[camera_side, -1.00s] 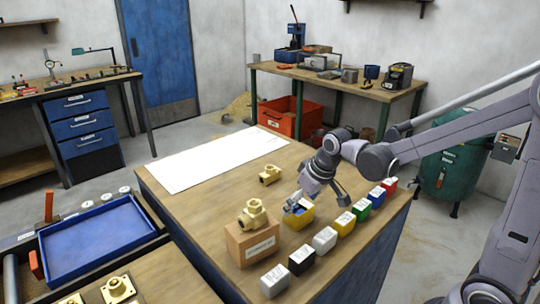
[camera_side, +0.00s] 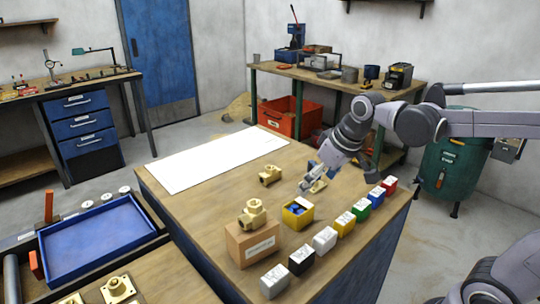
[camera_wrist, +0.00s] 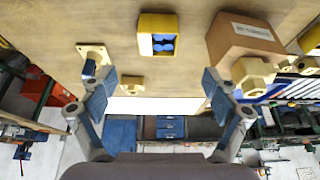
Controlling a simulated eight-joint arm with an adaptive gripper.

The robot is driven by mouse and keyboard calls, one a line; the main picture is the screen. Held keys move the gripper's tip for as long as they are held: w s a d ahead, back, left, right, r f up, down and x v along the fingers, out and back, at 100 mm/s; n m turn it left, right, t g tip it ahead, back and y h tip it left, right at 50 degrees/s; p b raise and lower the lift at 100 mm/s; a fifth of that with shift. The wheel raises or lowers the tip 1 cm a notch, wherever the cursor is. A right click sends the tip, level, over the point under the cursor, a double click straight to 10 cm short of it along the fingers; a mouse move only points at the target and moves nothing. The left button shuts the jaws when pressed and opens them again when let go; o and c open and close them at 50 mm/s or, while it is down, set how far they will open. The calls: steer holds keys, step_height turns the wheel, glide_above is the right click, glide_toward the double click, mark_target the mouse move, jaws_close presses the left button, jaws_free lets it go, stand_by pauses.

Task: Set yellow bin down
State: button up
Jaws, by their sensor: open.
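The yellow bin (camera_side: 299,221) stands upright on the wooden bench, just right of a cardboard box. It is open at the top and holds blue pieces (camera_side: 296,209). In the wrist view the bin (camera_wrist: 158,19) shows at the top middle with the blue pieces inside. My gripper (camera_side: 313,184) is just above and behind the bin in the side view, apart from it. In the wrist view my gripper (camera_wrist: 157,88) has its fingers spread wide with nothing between them.
A row of small colored boxes (camera_side: 325,240) runs along the bench's right edge. The cardboard box (camera_side: 252,243) carries a brass fitting (camera_side: 252,215). Another brass fitting (camera_side: 270,175) lies behind the bin. A white sheet (camera_side: 215,160) covers the far left bench. Bare wood surrounds the bin's left side.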

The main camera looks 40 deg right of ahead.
steer(key=s+a+f+t, duration=0.2)
steer(key=s+f, duration=0.1)
steer(key=s, duration=0.5)
steer(key=shift+a+f, duration=0.3)
stand_by(0.9)
